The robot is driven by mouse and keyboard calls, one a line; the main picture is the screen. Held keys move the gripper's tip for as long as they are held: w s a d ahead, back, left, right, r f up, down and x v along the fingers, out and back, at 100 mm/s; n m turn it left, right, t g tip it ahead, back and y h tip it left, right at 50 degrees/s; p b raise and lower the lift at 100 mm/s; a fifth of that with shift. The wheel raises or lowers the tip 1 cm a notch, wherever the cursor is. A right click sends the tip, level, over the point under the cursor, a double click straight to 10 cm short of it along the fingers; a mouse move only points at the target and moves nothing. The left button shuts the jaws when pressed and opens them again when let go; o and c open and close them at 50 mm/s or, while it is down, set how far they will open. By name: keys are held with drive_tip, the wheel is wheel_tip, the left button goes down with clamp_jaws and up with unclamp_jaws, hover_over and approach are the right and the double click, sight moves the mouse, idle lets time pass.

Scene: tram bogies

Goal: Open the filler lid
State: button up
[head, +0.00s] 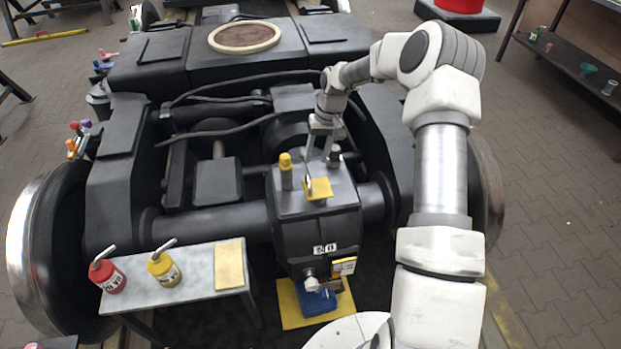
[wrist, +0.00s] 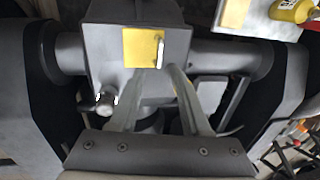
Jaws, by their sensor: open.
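The filler lid (head: 319,189) is a small yellow square plate on top of the dark gearbox housing (head: 318,225). In the wrist view the lid (wrist: 138,48) lies flat and looks shut, with a thin pale upright handle (wrist: 160,52) near its right edge. My gripper (head: 320,168) points down just behind the lid, above the housing.
A yellow-capped post (head: 286,172) stands left of the lid, and a metal knob (wrist: 105,99) shows in the wrist view. A side table (head: 180,280) holds red (head: 108,277) and yellow (head: 164,270) oil cans. A blue tray (head: 317,300) sits below the housing.

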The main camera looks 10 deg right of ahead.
sight(309, 181)
drive_tip(key=f, duration=0.3)
drive_tip(key=a+f+b, duration=0.1)
drive_tip(key=f, duration=0.2)
drive_tip(key=a+f, duration=0.1)
drive_tip(key=f, duration=0.2)
clamp_jaws()
idle(1.2)
